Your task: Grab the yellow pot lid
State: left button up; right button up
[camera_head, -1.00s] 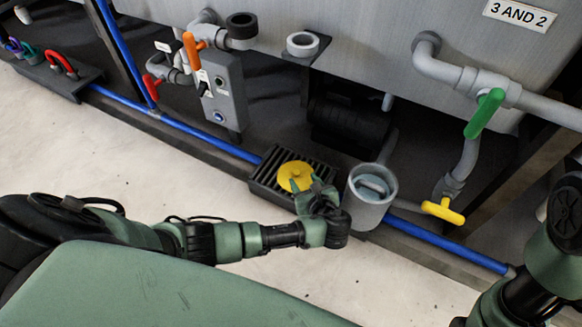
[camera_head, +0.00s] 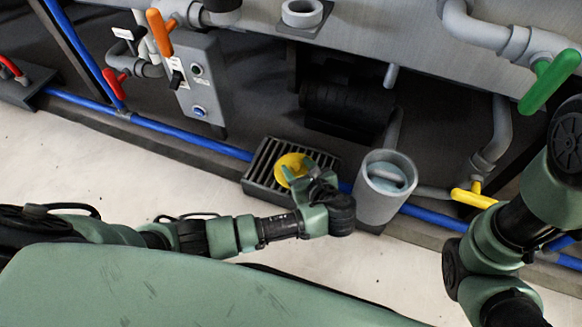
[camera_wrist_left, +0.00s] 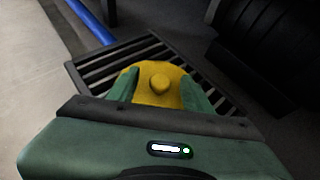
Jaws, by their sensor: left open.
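The yellow pot lid (camera_head: 289,168) is a round disc lying on a dark slatted rack (camera_head: 256,184) near the floor. In the left wrist view the lid (camera_wrist_left: 158,73) shows a round knob on top. My left gripper (camera_head: 301,176) is open over the lid. In the left wrist view its two green fingers (camera_wrist_left: 160,92) stand on either side of the lid, with the knob ahead between them. I cannot tell whether the fingers touch the lid. The lid's near edge is hidden by the gripper. My right arm shows at the right; its gripper is out of view.
A grey cylindrical pot (camera_head: 373,207) stands just right of the rack. A blue pipe (camera_head: 180,136) runs along the base behind the rack. A yellow valve handle (camera_head: 473,198), a green handle (camera_head: 550,82) and a grey switch box (camera_head: 199,92) are around. Pale floor is clear in front.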

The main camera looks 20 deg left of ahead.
pick_arm(q)
jog(key=shift+c, duration=0.5)
grip_shut()
jog(key=shift+r, duration=0.1)
